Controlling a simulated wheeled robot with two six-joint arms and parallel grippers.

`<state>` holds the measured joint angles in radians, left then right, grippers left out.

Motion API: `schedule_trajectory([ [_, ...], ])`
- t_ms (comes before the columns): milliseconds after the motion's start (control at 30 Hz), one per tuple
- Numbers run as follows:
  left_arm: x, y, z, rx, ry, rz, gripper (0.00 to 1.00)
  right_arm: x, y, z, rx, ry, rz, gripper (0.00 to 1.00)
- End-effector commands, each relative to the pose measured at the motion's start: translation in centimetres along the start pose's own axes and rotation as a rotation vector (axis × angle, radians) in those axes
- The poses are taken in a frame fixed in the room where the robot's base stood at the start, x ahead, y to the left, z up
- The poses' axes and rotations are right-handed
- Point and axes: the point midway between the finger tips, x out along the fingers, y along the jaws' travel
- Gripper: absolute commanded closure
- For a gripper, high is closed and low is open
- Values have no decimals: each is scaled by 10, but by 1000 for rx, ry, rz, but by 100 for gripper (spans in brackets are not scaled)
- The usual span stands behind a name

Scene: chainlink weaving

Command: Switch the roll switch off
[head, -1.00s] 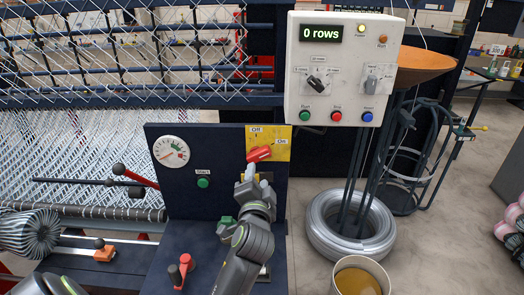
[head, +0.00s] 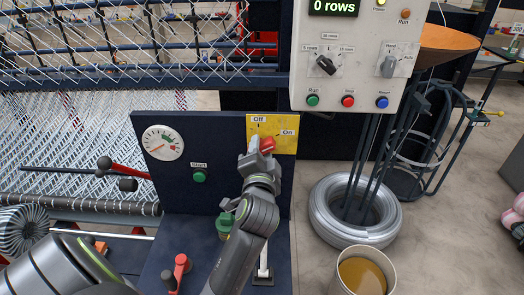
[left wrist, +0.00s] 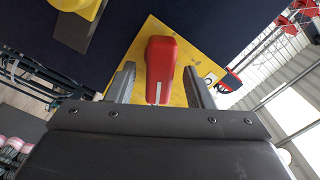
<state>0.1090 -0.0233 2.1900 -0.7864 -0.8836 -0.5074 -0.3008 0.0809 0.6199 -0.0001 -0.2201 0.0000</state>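The roll switch is a red handle (head: 266,144) on a yellow plate (head: 286,147) marked Off at the top and On to the right, on a dark panel. My left gripper (head: 257,146) is at the handle and hides part of it. In the left wrist view the red handle (left wrist: 160,68) stands between the two fingers of the gripper (left wrist: 160,85). Yellow shows on both sides of it, so the fingers are open around it with gaps. The handle's exact angle is partly hidden. My right gripper is in neither view.
The dark panel also has a gauge (head: 163,142) and a green Start button (head: 200,177). A control box (head: 360,40) showing 0 rows hangs up right. A wire coil (head: 322,215) and a bucket (head: 335,282) stand on the floor at right.

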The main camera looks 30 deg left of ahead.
Motion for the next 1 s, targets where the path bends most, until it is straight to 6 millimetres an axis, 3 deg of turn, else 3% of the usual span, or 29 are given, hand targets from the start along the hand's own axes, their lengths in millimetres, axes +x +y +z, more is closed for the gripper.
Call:
schedule_trajectory([
  [33,0,0,0,0,0,0,55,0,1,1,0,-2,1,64],
  [367,0,0,0,0,0,1,97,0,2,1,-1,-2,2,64],
  [667,0,0,0,-39,0,0,97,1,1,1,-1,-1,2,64],
  [1000,0,-1,1,-263,0,1,97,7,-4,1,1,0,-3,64],
])
